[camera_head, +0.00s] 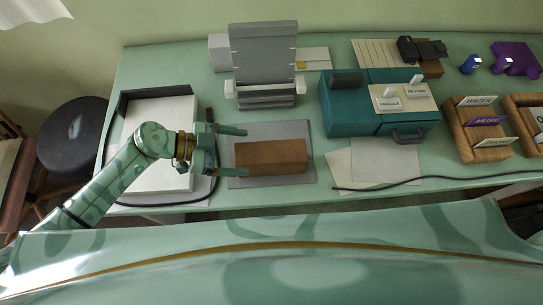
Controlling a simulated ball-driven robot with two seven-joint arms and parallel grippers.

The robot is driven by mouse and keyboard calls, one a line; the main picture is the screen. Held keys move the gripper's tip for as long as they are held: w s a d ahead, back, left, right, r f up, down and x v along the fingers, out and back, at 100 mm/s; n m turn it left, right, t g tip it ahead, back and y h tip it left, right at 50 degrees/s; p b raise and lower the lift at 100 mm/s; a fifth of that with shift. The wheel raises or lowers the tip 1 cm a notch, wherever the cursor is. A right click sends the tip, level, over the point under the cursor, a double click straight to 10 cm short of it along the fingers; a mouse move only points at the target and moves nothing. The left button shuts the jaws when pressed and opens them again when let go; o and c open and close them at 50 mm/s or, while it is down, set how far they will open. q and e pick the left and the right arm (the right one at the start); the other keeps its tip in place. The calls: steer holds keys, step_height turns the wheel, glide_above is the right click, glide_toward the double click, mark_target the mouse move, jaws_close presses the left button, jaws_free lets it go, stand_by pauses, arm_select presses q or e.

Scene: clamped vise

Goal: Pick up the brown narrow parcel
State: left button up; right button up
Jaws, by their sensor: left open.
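The brown narrow parcel (272,155) is a long brown block lying lengthwise left to right on a flat grey mat (265,129). My left gripper (246,152) comes in from the left and is open at the parcel's left end. One fingertip is on the far side of that end and the other is on the near side. I cannot tell whether either finger touches the parcel or how high they are above the mat. My right gripper is not in view.
A black-edged tray (150,104) with a white surface lies under my left arm. A grey upright device (264,55) stands behind the mat. A teal box (350,112) with labels stands to its right. Papers (385,160) and a black cable (430,184) lie right of the mat.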

mark_target(271, 152)
arm_select(q)
steer(key=x, duration=0.2)
steer(key=b+x, duration=0.1)
steer(key=x, duration=0.3)
steer(key=shift+w+d, duration=0.3)
steer(key=shift+r, duration=0.1)
steer(key=shift+a, duration=0.1)
steer(key=c, duration=1.5)
steer(key=shift+r, duration=0.1)
jaws_close()
